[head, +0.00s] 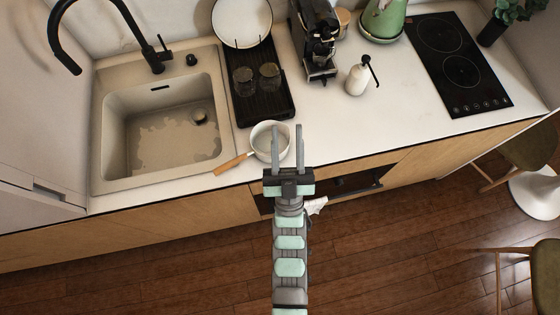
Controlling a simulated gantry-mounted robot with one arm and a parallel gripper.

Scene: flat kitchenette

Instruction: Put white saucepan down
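The white saucepan (260,139) is near the front edge of the white countertop (330,120), right of the sink. Its wooden handle (233,164) points to the lower left, toward the sink's front right corner. My gripper (287,128) reaches in from the front with its two fingers apart. In this view the left finger crosses the saucepan's bowl and the right finger lies just right of it, with the bowl's right side between them. I see no finger closed on the pan. I cannot tell whether the fingers touch it or how high they are.
Behind the saucepan is a black rack (263,105) with two glasses and a white plate (242,22). The sink (165,125) is left. A coffee machine (318,45), a white soap bottle (357,80) and a black hob (455,65) stand right. The counter right of the gripper is clear.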

